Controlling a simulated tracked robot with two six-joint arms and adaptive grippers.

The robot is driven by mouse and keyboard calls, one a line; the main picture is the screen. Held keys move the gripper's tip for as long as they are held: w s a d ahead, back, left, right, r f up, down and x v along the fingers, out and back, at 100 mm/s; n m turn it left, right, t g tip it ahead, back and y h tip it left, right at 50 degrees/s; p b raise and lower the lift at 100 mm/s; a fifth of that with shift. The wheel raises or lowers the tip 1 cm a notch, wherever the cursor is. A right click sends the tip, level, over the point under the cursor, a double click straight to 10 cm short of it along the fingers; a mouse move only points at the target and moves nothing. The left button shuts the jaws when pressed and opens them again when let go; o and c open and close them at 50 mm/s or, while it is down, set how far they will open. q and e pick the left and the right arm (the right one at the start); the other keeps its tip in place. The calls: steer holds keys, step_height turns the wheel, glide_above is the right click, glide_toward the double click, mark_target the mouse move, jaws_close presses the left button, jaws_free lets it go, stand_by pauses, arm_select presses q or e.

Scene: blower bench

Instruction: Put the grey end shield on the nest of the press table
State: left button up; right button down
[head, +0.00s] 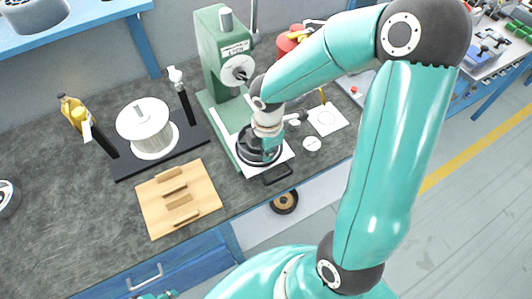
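The green press (222,55) stands at the back middle of the bench. Its white press table (283,166) is at its foot, with a black handle in front. A dark grey round part (244,153) lies on this table under my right gripper (268,153). The gripper and wrist hide much of it, so I cannot tell the end shield from the nest or whether it is seated. My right gripper points down over the part, its fingertips at or very near it. Whether the fingers grip is hidden.
A wooden slotted board (150,207) lies left of the press. Behind it a white spool (145,120) stands on a black base between two posts, beside a yellow bottle (74,112). A white pad (335,122) and small round jar (312,146) lie right of the press.

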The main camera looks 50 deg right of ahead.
steer(key=shift+f, duration=0.25)
steer(key=c, duration=1.8)
jaws_free()
steer(key=shift+f, duration=0.15)
steer(key=shift+c, duration=0.2)
steer(key=shift+o, duration=1.2)
step_height(320, 180, up, 12)
steer(key=p, duration=0.1)
steer(key=shift+r, duration=0.2)
steer(key=shift+s, duration=0.1)
